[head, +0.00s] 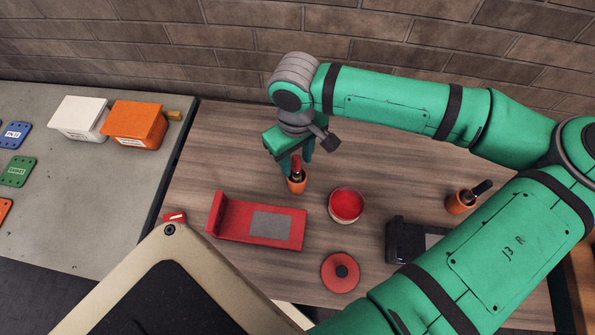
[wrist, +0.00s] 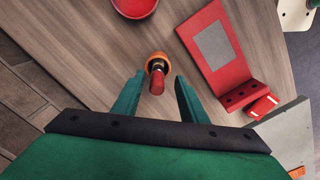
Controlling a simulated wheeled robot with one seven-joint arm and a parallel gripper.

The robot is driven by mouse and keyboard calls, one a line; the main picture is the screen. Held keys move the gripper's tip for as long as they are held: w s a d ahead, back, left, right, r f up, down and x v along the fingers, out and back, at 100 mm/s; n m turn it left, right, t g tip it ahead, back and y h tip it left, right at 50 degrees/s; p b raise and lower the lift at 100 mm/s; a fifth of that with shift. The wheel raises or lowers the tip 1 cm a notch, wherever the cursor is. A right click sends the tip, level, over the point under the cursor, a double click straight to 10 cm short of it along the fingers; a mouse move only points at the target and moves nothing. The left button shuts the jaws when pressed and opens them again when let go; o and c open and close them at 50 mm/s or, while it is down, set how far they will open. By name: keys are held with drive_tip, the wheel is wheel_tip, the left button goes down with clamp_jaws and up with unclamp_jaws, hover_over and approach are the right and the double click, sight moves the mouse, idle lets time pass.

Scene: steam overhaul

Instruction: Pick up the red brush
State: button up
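The red brush (head: 297,167) stands in a small orange cup (head: 297,185) on the wooden table, below my gripper. In the wrist view, the red brush (wrist: 157,82) shows nearly end-on, with its orange cup (wrist: 158,58) around it. My gripper (wrist: 159,80) is open, with one green finger on each side of the brush and a visible gap to each. In the head view, my gripper (head: 297,158) points down over the cup, and its fingers partly hide the brush. The brush's lower end is hidden in the cup.
A red bracket (head: 225,220) with a grey pad lies in front of the cup. A red-filled bowl (head: 346,205) and a round red lid (head: 341,271) are to the right. Another orange cup (head: 458,204) holds a dark-handled brush (head: 482,188). A brick wall (head: 230,45) is behind.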

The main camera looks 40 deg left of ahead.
sight(297, 168)
drive_tip(key=shift+w+a+f, duration=0.1)
drive_tip(key=shift+w+f, duration=0.05)
drive_tip(key=shift+f, duration=1.25)
drive_tip(key=shift+w+a+f, duration=0.1)
drive_tip(key=shift+f, duration=1.3)
clamp_jaws()
